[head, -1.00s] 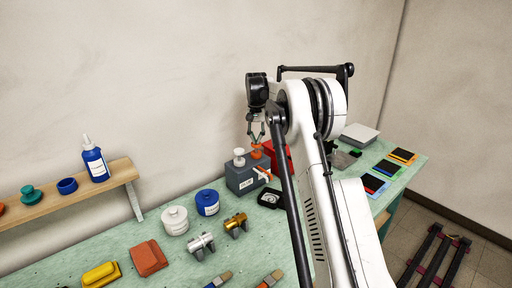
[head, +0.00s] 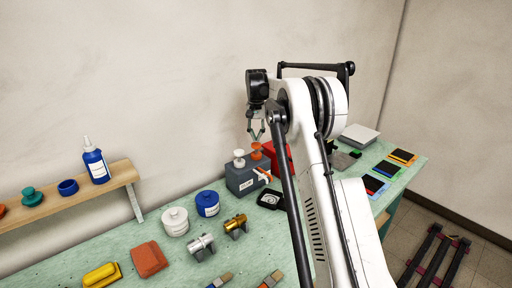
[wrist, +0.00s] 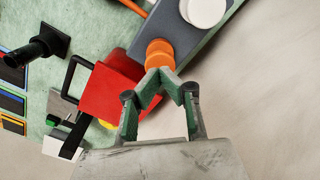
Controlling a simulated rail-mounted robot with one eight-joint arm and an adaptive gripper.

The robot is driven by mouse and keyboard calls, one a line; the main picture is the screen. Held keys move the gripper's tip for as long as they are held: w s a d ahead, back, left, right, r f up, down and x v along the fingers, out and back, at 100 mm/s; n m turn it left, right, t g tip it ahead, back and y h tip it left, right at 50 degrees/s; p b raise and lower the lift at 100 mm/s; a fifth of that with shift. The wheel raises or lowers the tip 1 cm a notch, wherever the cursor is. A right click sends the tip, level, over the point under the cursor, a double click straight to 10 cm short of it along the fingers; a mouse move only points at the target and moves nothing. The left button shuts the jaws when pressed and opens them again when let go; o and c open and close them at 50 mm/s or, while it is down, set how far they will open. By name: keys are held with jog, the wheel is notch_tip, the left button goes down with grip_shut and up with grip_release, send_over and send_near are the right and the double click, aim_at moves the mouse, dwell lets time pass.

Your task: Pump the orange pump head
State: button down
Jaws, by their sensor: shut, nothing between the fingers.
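The orange pump head (head: 256,150) stands on the grey dispenser box (head: 240,180), to the right of a white pump head (head: 239,158). My gripper (head: 257,140) points down just above the orange pump head, fingertips together and empty. In the wrist view the orange pump head (wrist: 160,54) lies right beyond the closed fingertips (wrist: 162,71). Whether the tips touch it I cannot tell. The white pump head (wrist: 204,10) sits on the same grey box (wrist: 176,30).
A red box (wrist: 105,92) stands close beside the dispenser, and it shows partly behind my arm in the head view (head: 271,158). White (head: 175,222) and blue (head: 208,204) round containers stand to the left on the green bench. The wall is close behind.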

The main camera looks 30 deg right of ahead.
jog(key=shift+f+b, duration=0.45)
jog(key=shift+f, duration=0.3)
jog(key=shift+f+b, duration=0.45)
jog(key=shift+f, duration=0.25)
jog(key=shift+r, duration=0.15)
jog(key=shift+r+p, duration=0.65)
jog(key=shift+r, duration=0.65)
